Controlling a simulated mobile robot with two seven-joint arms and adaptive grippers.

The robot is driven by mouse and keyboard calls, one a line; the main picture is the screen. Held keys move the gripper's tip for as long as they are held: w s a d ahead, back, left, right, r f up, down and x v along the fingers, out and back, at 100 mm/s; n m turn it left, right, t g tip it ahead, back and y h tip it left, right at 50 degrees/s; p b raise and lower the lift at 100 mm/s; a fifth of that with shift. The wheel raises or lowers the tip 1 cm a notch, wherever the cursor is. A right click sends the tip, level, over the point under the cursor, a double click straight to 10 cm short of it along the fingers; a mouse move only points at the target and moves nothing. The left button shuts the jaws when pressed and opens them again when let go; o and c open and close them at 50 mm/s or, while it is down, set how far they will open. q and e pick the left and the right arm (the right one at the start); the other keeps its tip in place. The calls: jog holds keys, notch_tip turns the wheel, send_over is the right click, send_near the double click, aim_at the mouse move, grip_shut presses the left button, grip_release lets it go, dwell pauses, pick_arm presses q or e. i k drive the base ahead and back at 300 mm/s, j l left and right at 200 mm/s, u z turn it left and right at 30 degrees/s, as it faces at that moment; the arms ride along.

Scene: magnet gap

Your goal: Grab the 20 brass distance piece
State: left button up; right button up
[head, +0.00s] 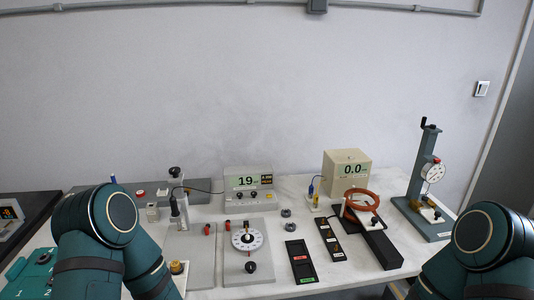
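I cannot make out a number 20 on any piece. A small brass-coloured piece (177,267) shows just right of my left arm, at the front of a grey plate; whether it is the 20 brass distance piece I cannot tell. A narrow black tray (331,240) right of centre holds small pieces too small to identify. My arms come in at the lower left and lower right. Neither gripper shows.
A copper-coloured coil (361,200) sits on a black block. A dial-gauge stand (421,190) is at right. Bare bench shows around the two small dark rings (288,226).

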aim_at(175, 265)
jog(key=i+j+u, duration=0.1)
jog(key=u, duration=0.85)
jog(key=j, duration=0.1)
